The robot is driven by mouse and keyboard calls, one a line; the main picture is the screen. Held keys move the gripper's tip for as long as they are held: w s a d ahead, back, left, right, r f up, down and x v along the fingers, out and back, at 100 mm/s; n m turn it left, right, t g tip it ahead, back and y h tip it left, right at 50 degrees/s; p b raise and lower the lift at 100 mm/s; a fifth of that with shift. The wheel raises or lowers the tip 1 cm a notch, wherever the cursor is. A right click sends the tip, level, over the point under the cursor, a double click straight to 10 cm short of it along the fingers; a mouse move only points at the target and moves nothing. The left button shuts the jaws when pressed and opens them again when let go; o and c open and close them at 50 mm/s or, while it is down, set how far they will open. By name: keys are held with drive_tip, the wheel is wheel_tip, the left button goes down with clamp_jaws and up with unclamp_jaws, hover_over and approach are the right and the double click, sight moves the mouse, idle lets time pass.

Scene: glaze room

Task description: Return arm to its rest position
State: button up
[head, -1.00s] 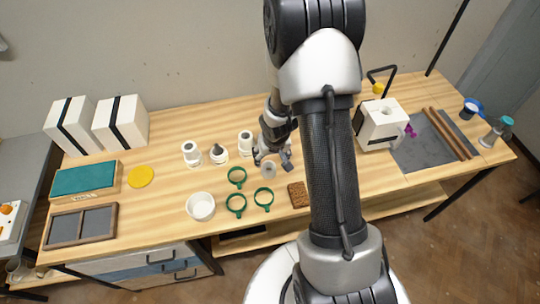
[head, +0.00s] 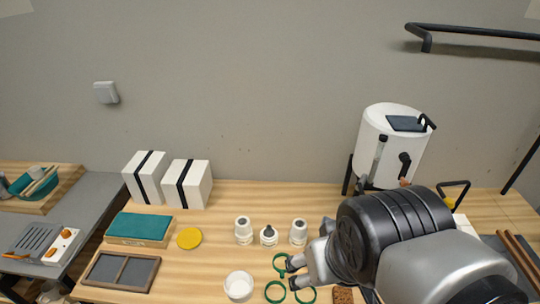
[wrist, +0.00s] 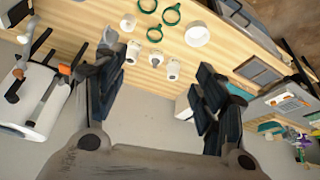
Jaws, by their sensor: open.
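My arm is folded in at the lower right of the head view. My gripper (head: 294,273) points left, in front of the bottles and over the area of the green rings (head: 275,292). In the wrist view my gripper (wrist: 158,88) shows its two dark fingers wide apart, with nothing between them but the distant table and wall. The small white cup (wrist: 128,23) stands on the table, apart from the fingers; my arm hides it in the head view.
Three white bottles (head: 269,235) stand mid-table. A white bowl (head: 238,286), yellow disc (head: 189,238), teal-topped box (head: 140,228) and divided tray (head: 122,271) lie left. Two white boxes (head: 187,184) stand behind. A white cylindrical vessel (head: 391,146) stands at the back right.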

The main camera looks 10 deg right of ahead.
drive_tip(key=shift+s+a+r, duration=0.1)
drive_tip(key=shift+s+a, duration=0.1)
drive_tip(key=shift+s, duration=0.3)
drive_tip(key=shift+s+a+r, duration=0.1)
drive_tip(key=shift+s+a, duration=0.1)
drive_tip(key=shift+s, duration=0.3)
drive_tip(key=shift+f, duration=0.1)
wheel_tip(320, 180, down, 5)
drive_tip(key=b, duration=0.5)
